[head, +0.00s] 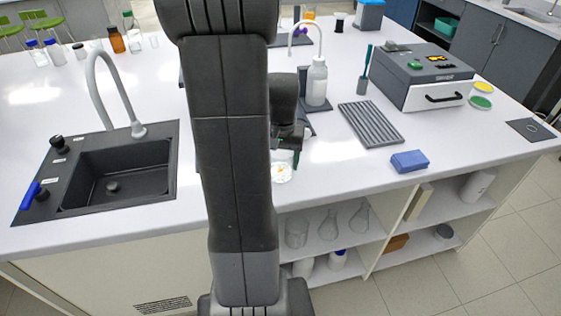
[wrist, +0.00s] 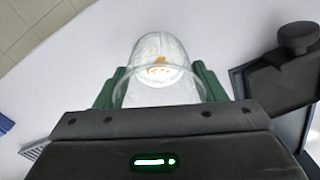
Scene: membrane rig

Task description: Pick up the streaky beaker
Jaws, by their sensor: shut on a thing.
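The streaky beaker (wrist: 160,55) is clear glass with whitish streaks and an orange-brown patch. In the wrist view it sits between the green fingertips of my gripper (wrist: 160,88), which is shut on it. In the head view the beaker (head: 281,173) shows just below the gripper (head: 292,158), near the front edge of the white bench. My arm hides part of the gripper there. I cannot tell whether the beaker's base touches the bench.
A black sink (head: 115,175) lies left of my arm. A ribbed grey rack (head: 370,124), a blue sponge (head: 409,161), a white wash bottle (head: 317,82) and a grey machine (head: 420,78) stand to the right. Glassware sits on the shelf (head: 330,247) below.

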